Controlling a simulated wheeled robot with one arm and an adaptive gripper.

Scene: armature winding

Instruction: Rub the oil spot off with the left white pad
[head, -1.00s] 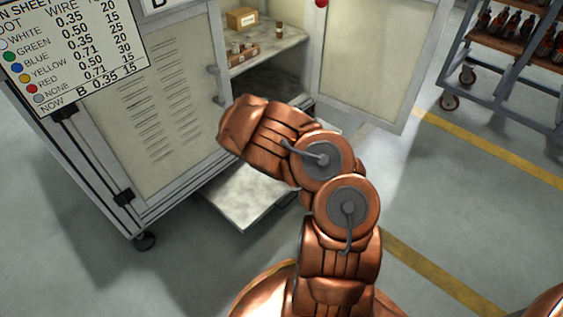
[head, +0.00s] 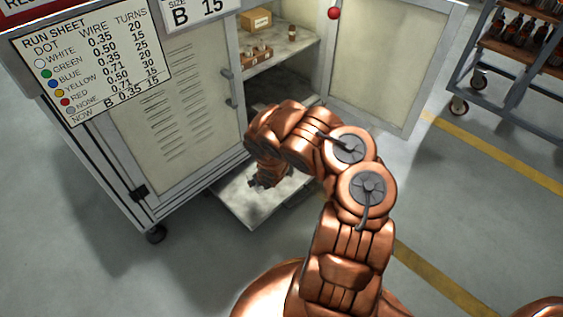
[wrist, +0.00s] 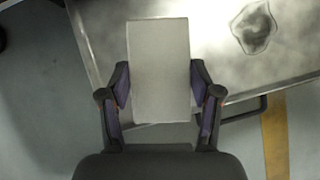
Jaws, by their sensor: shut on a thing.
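My gripper (wrist: 159,92) is shut on a pale rectangular pad (wrist: 159,60) in the wrist view. The pad sits between both fingers and reaches out beyond them. A dark-rimmed oil spot (wrist: 254,27) lies on the metal tray (wrist: 105,50), up and to the right of the pad, apart from it. In the head view the tray (head: 235,205) sticks out low from the cabinet, and my gripper (head: 268,182) is over it, partly hidden by my arm. I cannot see the pad or the spot in the head view. I cannot tell whether the pad touches the tray.
The cabinet (head: 180,110) stands with its right door (head: 380,60) open. Its shelf (head: 280,50) holds a cardboard box (head: 256,19) and small items. A tray handle (wrist: 245,112) shows at the tray's edge. A wheeled rack (head: 510,75) stands at the right. The floor in between is clear.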

